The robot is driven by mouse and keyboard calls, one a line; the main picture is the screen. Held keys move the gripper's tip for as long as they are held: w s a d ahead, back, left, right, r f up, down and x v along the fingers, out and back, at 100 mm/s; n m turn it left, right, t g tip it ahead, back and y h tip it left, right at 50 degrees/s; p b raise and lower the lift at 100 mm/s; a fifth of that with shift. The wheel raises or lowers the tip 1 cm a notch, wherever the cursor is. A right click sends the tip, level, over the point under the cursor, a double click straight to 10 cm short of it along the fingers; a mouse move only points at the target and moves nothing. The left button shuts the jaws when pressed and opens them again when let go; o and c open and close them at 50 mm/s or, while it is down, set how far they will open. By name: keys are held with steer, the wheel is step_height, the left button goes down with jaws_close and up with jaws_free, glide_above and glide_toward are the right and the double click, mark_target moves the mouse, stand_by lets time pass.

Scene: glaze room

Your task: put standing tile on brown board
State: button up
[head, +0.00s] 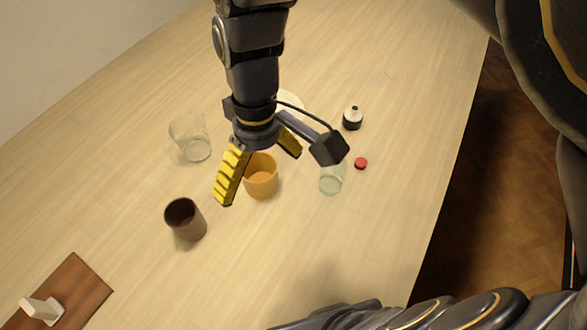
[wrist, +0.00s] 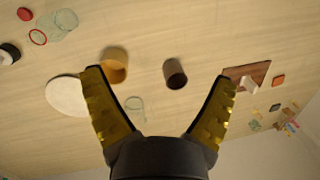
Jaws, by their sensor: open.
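The brown board (head: 88,283) lies flat at the lower left of the head view, cut by the picture's edge. A white tile (head: 42,309) appears to stand on it, on edge. In the wrist view the board (wrist: 238,72) is at the right, with the white tile (wrist: 249,85) at its lower edge. My gripper (head: 258,174) is open with its yellow fingers spread and nothing between them. It hangs above the table around the orange cup in the picture, well away from the board; in the wrist view my gripper (wrist: 160,78) is also empty.
An orange cup (head: 261,178), a dark brown cup (head: 188,222), a clear glass (head: 191,140), a greenish glass (head: 332,182), a black-and-white bottle (head: 352,118) and a red cap (head: 361,163) stand about. A pale round plate (wrist: 68,95) is partly hidden. Small coloured pieces lie beyond the board.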

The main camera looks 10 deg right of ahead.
steer(key=s+d+m+h, duration=0.1)
steer(key=s+d+m, duration=0.5)
steer(key=s, duration=0.4)
steer(key=shift+s+d+f, duration=0.25)
steer(key=shift+s+d, duration=0.15)
steer(key=shift+d, duration=0.5)
